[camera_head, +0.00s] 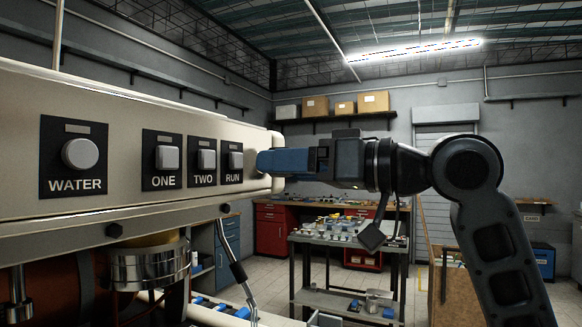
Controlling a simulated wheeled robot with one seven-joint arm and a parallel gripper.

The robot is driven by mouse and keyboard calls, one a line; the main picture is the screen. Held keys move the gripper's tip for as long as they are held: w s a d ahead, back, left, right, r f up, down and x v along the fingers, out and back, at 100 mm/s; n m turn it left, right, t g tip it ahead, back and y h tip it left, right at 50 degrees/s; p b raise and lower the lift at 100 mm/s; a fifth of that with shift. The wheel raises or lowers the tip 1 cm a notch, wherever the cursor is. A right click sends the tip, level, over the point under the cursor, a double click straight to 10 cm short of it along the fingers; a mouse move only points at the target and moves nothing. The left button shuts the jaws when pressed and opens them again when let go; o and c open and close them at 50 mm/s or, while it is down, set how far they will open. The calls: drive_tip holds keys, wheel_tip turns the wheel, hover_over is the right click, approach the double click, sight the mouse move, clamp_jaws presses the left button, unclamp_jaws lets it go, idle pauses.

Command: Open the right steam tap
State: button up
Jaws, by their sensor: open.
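The cream machine (110,122) fills the left side, its front panel carrying a WATER knob (80,153) and square ONE, TWO and RUN buttons. My gripper (268,162), blue and dark, reaches in from the right. Its fingertips are at the panel's right end, just right of the RUN button (236,159). The jaws are open, though the gap between the fingers is hard to see from here. I see no right steam tap; it may be hidden behind my gripper. A thin steam wand (239,271) hangs below the panel's right end.
A metal group head (148,265) sits under the panel at left. Behind stand a dark workbench (340,240) covered with small items and a red cabinet (272,228). Boxes (375,102) sit on a wall shelf. Open floor shows around the workbench.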

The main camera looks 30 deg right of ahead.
drive_tip(key=shift+s, duration=0.1)
drive_tip(key=b+v, duration=0.1)
drive_tip(key=v, duration=0.6)
drive_tip(key=shift+s+d+b, duration=0.2)
drive_tip(key=shift+d+b, duration=0.05)
drive_tip(key=shift+b, duration=0.1)
